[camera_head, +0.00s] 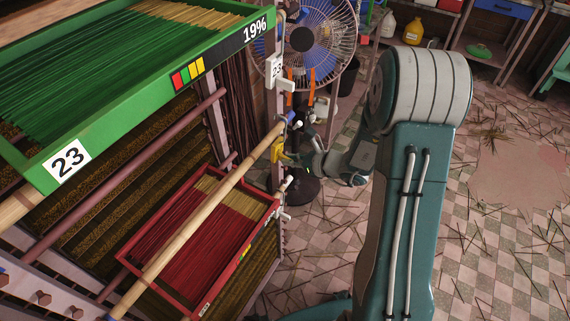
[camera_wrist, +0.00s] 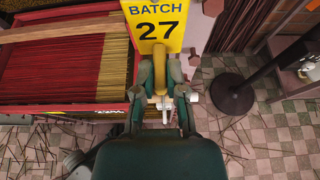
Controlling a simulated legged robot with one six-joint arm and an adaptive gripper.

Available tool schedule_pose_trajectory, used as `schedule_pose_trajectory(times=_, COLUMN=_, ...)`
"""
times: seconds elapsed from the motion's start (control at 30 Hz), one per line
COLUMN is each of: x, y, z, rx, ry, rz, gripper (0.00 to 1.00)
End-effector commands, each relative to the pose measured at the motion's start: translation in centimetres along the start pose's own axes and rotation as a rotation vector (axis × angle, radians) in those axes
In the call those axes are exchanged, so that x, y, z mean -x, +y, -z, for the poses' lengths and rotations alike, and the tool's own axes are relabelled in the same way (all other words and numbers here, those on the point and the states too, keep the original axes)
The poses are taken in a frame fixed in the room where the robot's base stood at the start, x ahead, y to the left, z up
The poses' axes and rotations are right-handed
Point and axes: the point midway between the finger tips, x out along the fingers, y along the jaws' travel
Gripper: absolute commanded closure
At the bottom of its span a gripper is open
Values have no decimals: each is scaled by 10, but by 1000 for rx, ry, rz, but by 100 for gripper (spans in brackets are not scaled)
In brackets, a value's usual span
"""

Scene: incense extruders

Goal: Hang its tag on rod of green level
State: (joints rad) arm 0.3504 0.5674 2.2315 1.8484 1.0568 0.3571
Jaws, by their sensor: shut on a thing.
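My gripper (camera_head: 294,156) is shut on a yellow tag (camera_head: 278,152), at the right end of the rack. In the wrist view the tag (camera_wrist: 154,24) reads "BATCH 27" and stands upright beyond the fingers (camera_wrist: 160,88); the gripped part is largely hidden between them. The green tray (camera_head: 150,112), marked "23" and "19%", is the upper level, full of green sticks. A white-tipped rod (camera_head: 287,86) sticks out near its right end, beside a white tag (camera_head: 274,70). My gripper is below that rod. A pale piece shows by the fingertips; contact is unclear.
A red tray (camera_head: 190,313) of red sticks sits lower, with a pale wooden pole (camera_head: 205,208) crossing above it. More white-tipped pegs stick out near my gripper. A blue fan (camera_head: 306,38) stands behind. The tiled floor (camera_head: 500,250) at right has scattered sticks.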

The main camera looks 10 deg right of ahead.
Motion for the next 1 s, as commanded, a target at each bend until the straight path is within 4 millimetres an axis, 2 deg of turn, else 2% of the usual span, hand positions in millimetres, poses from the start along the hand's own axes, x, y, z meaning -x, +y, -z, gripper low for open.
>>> schedule_pose_trajectory(times=0.13, x=-20, y=2, z=-8, rx=3, ry=-1, rz=-4, gripper=100)
schedule_pose_trajectory(times=0.2, x=-22, y=1, z=9, rx=-6, ry=2, rz=-3, gripper=100)
schedule_pose_trajectory(times=0.3, x=-27, y=1, z=21, rx=-3, ry=2, rz=-2, gripper=100)
schedule_pose_trajectory(times=0.73, x=-29, y=0, z=26, rx=0, ry=0, rz=-1, gripper=100)
schedule_pose_trajectory(times=0.8, x=-29, y=0, z=26, rx=1, ry=-1, rz=0, gripper=62)
schedule_pose_trajectory(times=0.83, x=-29, y=0, z=26, rx=1, ry=-1, rz=0, gripper=50)
schedule_pose_trajectory(times=1.0, x=-29, y=0, z=26, rx=0, ry=0, rz=-1, gripper=50)
